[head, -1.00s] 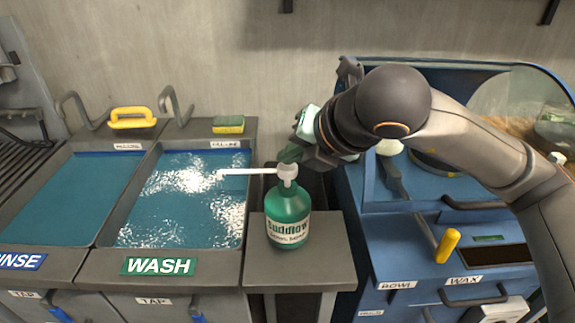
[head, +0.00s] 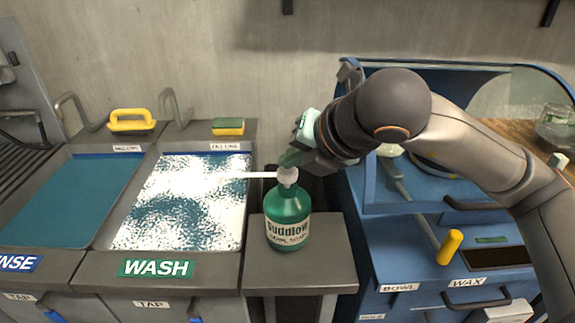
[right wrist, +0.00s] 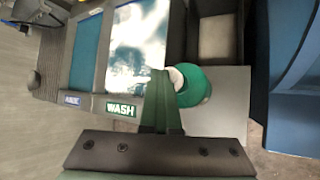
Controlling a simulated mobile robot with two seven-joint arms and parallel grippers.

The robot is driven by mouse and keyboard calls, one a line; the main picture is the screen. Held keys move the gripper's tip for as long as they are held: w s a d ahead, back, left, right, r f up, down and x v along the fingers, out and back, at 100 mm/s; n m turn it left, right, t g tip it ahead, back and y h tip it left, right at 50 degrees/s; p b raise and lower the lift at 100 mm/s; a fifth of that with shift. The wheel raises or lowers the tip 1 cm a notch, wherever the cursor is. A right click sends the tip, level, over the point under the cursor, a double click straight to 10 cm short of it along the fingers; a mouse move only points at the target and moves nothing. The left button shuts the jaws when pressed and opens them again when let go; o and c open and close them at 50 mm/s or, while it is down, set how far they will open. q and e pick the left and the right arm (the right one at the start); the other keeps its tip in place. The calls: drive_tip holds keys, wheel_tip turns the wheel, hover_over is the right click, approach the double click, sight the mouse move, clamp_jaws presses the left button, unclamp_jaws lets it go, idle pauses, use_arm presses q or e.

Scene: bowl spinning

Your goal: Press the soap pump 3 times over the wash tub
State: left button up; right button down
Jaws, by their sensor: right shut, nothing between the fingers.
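The green soap bottle (head: 288,222) stands upright on a small grey stand beside the wash tub. Its white pump head (head: 287,174) has a long spout pointing left over the tub. The wash tub (head: 246,250) holds water largely covered by white foam. My right gripper (head: 290,158) is shut, with its fingertips at or just above the pump head; I cannot tell if they touch. In the right wrist view the shut green fingers (right wrist: 160,100) lie beside the bottle (right wrist: 196,88) and its white pump head (right wrist: 176,78). My left gripper is not in view.
The rinse tub (head: 70,195) lies left of the wash tub. A blue bench (head: 400,245) with a yellow handle (head: 449,246) stands close on the right.

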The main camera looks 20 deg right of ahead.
drive_tip(key=shift+f, duration=0.35)
drive_tip(key=shift+s, duration=0.1)
drive_tip(key=shift+r+p, duration=0.5)
drive_tip(key=shift+r, duration=0.85)
drive_tip(key=shift+r, duration=0.1)
wheel_tip(320, 180, up, 5)
drive_tip(key=p, duration=0.2)
drive_tip(key=shift+p, duration=0.35)
idle(2.0)
